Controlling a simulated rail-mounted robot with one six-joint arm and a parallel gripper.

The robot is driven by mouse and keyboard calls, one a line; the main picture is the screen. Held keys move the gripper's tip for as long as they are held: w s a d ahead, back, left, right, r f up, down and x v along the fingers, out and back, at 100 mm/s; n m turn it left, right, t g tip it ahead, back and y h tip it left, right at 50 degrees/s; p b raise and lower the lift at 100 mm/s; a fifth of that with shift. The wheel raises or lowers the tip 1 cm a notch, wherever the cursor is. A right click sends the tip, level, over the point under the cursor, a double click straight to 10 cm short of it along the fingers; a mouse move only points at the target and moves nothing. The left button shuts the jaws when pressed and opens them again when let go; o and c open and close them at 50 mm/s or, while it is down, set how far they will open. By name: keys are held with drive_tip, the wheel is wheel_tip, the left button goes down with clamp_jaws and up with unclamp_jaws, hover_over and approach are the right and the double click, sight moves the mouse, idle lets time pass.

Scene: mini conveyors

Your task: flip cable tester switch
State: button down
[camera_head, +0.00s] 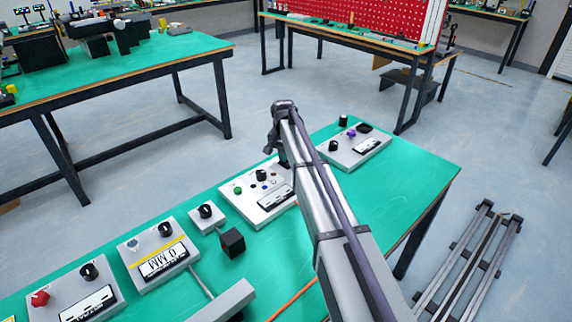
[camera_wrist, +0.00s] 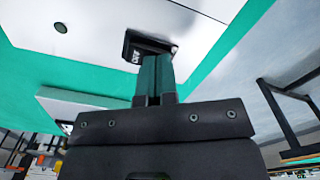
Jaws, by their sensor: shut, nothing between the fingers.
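In the wrist view, a black switch (camera_wrist: 135,46) with pale lettering sits on a white panel (camera_wrist: 95,20). My gripper (camera_wrist: 150,62) is shut and empty, its teal fingertips right at the switch; I cannot tell whether they touch it. In the head view, my gripper (camera_head: 283,160) is small and partly hidden behind my arm, over the far edge of a white box (camera_head: 240,188) with a green button, several small controls and a display. Which way the switch is set cannot be seen.
Another white box (camera_head: 340,155) with a purple knob stands to the right. To the left are a small box with a black knob (camera_head: 205,211), a black cube (camera_head: 232,242) and a meter box (camera_head: 150,283). An orange cable (camera_head: 292,299) lies on the green bench (camera_head: 420,172).

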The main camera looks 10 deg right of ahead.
wheel_tip(320, 180, up, 7)
drive_tip(key=p, duration=0.7)
